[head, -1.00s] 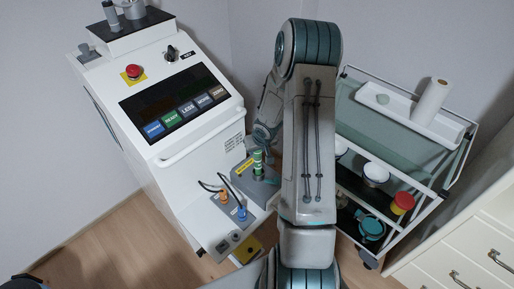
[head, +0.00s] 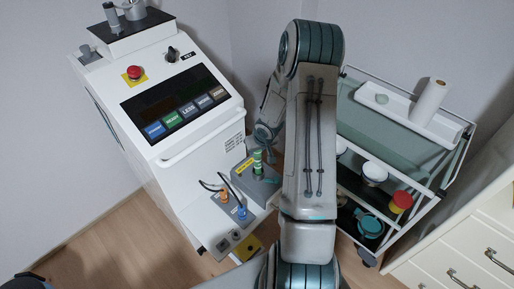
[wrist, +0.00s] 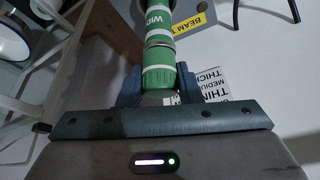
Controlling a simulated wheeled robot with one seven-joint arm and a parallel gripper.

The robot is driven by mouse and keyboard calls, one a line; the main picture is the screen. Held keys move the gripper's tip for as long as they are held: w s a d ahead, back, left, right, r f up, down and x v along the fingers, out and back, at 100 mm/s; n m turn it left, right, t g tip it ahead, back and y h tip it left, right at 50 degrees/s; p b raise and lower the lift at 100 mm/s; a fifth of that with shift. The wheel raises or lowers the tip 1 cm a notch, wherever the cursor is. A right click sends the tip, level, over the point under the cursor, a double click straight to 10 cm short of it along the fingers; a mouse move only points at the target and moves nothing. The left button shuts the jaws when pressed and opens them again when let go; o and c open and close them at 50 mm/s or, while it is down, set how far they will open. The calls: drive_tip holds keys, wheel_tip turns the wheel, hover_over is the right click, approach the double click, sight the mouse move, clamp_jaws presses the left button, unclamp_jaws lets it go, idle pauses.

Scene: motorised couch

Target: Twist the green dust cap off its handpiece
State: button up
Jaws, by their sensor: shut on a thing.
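The green handpiece (wrist: 157,14) with white bands and lettering runs down from the top of the wrist view. Below a metal ring on it is the ribbed green dust cap (wrist: 158,76). My gripper (wrist: 160,84) has its two dark blue fingers on either side of the cap and is shut on it. In the head view the green handpiece (head: 258,161) stands upright in a grey holder on the white machine (head: 165,170). There my arm's links hide the gripper, and I cannot make out the cap from the handpiece.
Orange (head: 223,197) and blue (head: 241,212) connectors with black cables sit beside the holder. A yellow label (wrist: 193,22) lies near the handpiece. A trolley (head: 390,120) with cups stands right of my arm. White drawers (head: 465,260) fill the lower right.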

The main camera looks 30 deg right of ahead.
drive_tip(key=shift+r, duration=0.2)
drive_tip(key=shift+w+r+p, duration=0.15)
drive_tip(key=shift+r+p, duration=0.3)
drive_tip(key=shift+p, duration=0.3)
drive_tip(key=shift+r+p, duration=0.35)
drive_tip(key=shift+w+r+p, duration=0.2)
drive_tip(key=shift+r+p, duration=0.5)
drive_tip(key=shift+p, duration=0.05)
drive_tip(key=shift+d, duration=0.1)
drive_tip(key=shift+r, duration=0.1)
wheel_tip(320, 180, up, 7)
drive_tip(key=p, duration=0.6)
